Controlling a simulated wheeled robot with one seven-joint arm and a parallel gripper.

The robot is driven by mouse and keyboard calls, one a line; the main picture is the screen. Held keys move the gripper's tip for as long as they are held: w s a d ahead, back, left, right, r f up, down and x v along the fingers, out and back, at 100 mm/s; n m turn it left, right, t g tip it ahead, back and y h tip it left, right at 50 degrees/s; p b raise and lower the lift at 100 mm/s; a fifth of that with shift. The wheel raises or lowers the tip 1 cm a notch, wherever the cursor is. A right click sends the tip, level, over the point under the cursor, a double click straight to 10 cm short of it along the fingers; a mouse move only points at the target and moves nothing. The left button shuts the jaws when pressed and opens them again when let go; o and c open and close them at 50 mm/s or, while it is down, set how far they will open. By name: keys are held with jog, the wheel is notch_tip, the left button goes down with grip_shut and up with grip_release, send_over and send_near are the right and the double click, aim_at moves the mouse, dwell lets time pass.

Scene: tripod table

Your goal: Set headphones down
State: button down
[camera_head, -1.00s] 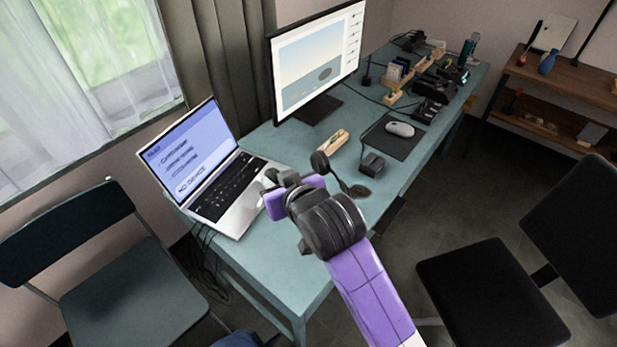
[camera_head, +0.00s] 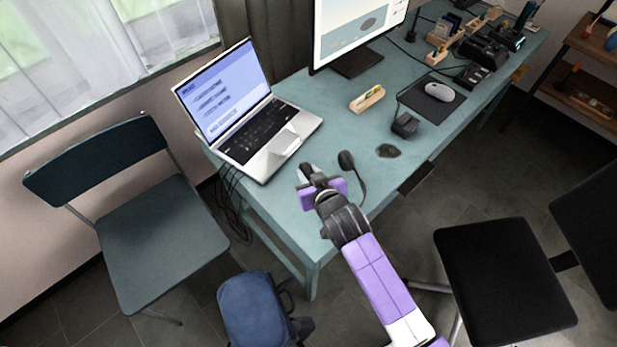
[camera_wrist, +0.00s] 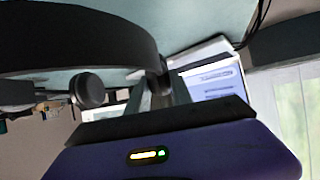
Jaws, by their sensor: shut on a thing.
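The black headphones (camera_head: 347,163) are in my gripper (camera_head: 313,176), with one ear cup and a thin boom showing to the right of the fingers in the head view. My gripper is shut on them above the front edge of the teal table (camera_head: 355,122), to the right of the laptop. In the wrist view the dark headband (camera_wrist: 80,38) arcs across the upper left, and a round ear cup (camera_wrist: 88,90) hangs beside the fingers. The exact grip point is partly hidden. I cannot tell whether the headphones touch the table.
An open laptop (camera_head: 258,128) stands at the table's left end. Chairs (camera_head: 158,235) (camera_head: 500,280) flank the table. A blue backpack (camera_head: 255,308) is on the floor.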

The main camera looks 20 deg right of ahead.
jog(key=shift+f, duration=1.05)
jog(key=shift+f, duration=0.1)
jog(key=c, duration=1.1)
grip_release()
jog(key=shift+s+r, duration=0.2)
jog(key=shift+s, duration=0.2)
jog(key=b+v, duration=0.1)
jog(key=v, duration=1)
jog(key=shift+s+r, duration=0.1)
